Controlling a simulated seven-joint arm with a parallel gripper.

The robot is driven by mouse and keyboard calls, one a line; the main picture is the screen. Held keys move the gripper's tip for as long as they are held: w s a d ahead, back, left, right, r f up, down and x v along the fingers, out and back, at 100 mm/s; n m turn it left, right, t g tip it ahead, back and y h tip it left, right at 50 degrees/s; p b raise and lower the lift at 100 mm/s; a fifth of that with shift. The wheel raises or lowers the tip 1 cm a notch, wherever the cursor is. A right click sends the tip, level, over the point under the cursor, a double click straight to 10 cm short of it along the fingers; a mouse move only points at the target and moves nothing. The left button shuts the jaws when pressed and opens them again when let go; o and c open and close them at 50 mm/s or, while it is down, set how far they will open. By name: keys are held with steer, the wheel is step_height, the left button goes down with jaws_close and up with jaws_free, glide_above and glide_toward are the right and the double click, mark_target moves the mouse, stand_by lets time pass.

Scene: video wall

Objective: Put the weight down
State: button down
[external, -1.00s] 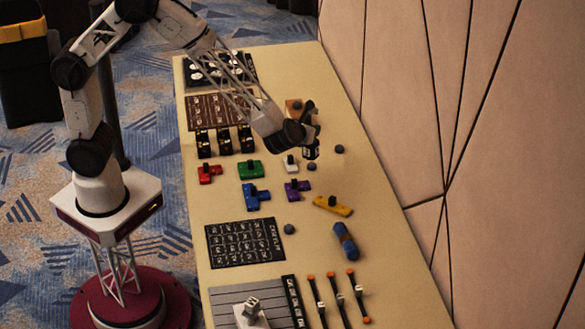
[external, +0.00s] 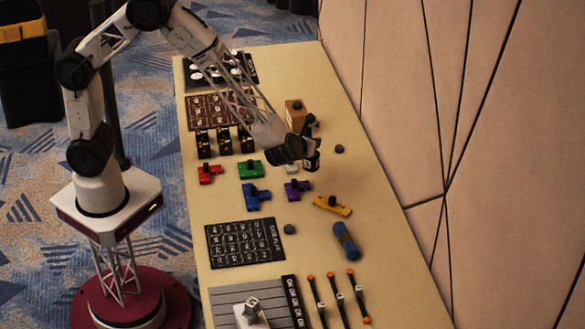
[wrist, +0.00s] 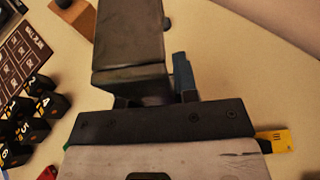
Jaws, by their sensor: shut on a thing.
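My gripper (external: 296,152) is over the right half of the table, above the coloured pieces. It is shut on a small dark weight (external: 313,160) with pale marks, partly hidden by the gripper in the external view. The weight appears to be held above the table, though the exact gap is hard to judge. In the wrist view, a large dark grey block fills the top middle beyond the gripper's dark mount. I cannot tell there whether it is a finger or the weight, and the fingertips are not clear.
An orange-brown box (external: 294,112) stands behind my gripper. Black numbered blocks (external: 225,142), red (external: 209,174), green (external: 251,169), blue (external: 256,197), purple (external: 297,190) and yellow (external: 332,206) pieces lie nearby. A dark knob (external: 339,149) is right, with bare table around it.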

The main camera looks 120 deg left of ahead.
steer(key=w+a+f, duration=0.1)
steer(key=w+a, duration=0.8)
steer(key=w, duration=0.3)
steer(key=shift+w+a, duration=0.25)
steer(key=shift+w, duration=0.05)
steer(key=shift+f, duration=0.2)
steer(key=shift+f, duration=1.65)
steer(key=shift+f, duration=0.15)
steer(key=c, duration=0.9)
jaws_free()
steer(key=shift+f, duration=0.1)
